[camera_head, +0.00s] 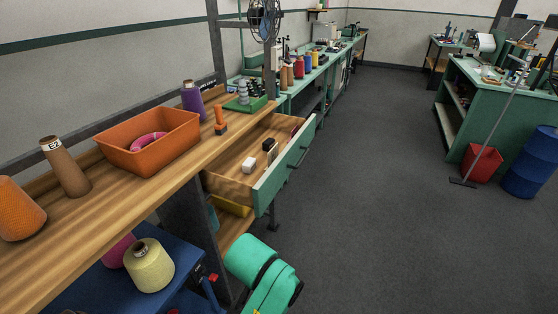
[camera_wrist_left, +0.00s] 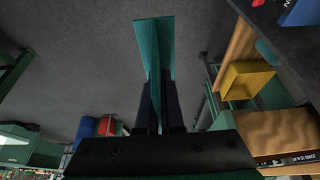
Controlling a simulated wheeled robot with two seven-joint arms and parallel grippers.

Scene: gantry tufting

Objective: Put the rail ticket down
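In the left wrist view my left gripper (camera_wrist_left: 159,108) has its two dark fingers close together on a thin teal piece. I take this flat teal piece to be the rail ticket (camera_wrist_left: 154,45). It stands out past the fingertips over the grey floor, and its lower part is hidden between the fingers. No printing on it can be read. In the head view neither gripper nor the ticket shows; only a turquoise and black link of my arm is at the bottom. My right gripper is in neither view.
A wooden bench holds an orange tray (camera_head: 150,158), thread cones (camera_head: 65,168) and a green rack (camera_head: 246,104). An open drawer (camera_head: 272,195) juts out with small white and dark items inside. A yellow bin (camera_wrist_left: 243,80) sits below.

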